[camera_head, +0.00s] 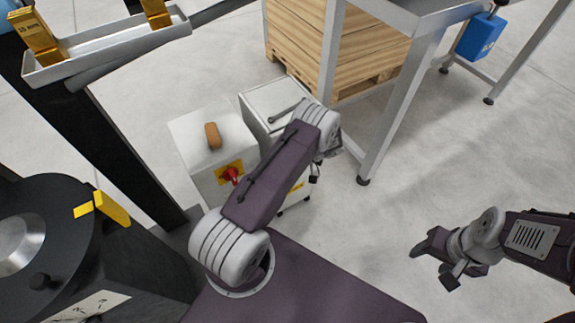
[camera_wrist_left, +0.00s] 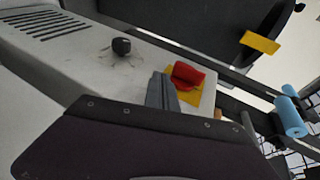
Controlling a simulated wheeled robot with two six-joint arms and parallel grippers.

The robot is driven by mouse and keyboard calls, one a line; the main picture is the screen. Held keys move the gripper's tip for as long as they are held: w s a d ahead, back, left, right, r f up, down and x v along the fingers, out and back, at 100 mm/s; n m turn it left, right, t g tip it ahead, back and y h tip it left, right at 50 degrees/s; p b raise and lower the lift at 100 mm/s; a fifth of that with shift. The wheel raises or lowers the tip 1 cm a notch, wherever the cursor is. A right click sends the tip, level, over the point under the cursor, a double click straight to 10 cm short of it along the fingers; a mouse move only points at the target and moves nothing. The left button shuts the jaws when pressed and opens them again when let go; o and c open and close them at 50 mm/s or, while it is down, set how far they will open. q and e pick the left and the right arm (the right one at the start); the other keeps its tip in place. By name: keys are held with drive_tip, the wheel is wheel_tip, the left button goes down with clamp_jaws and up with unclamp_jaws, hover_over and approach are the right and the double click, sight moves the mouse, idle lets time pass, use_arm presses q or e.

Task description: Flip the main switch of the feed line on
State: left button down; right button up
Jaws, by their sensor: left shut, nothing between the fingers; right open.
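The main switch is a red rotary handle (camera_head: 231,175) on a yellow plate (camera_head: 241,171), on the front of a white cabinet (camera_head: 188,130). In the left wrist view, the red handle (camera_wrist_left: 187,76) sticks out from its yellow plate (camera_wrist_left: 193,96). My left gripper (camera_wrist_left: 160,84) is shut and empty, its tips just beside the handle; I cannot tell whether they touch. In the head view my left arm's purple link hides the left gripper. My right gripper (camera_head: 431,261) is open and empty over the floor at right, far from the switch.
A brown object (camera_head: 213,136) lies on top of the cabinet. A second white cabinet (camera_head: 280,99) stands right behind it. A steel table leg (camera_head: 398,110) and wooden crate (camera_head: 345,50) are beyond. A black machine (camera_head: 55,220) is at left. The floor at right is open.

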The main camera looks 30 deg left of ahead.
use_arm(q)
drive_tip(key=w+d+b, duration=0.2)
drive_tip(key=w+d, duration=0.5)
drive_tip(key=shift+w, duration=0.2)
use_arm(e)
drive_tip(key=shift+w+f, duration=0.1)
drive_tip(key=shift+f, duration=1)
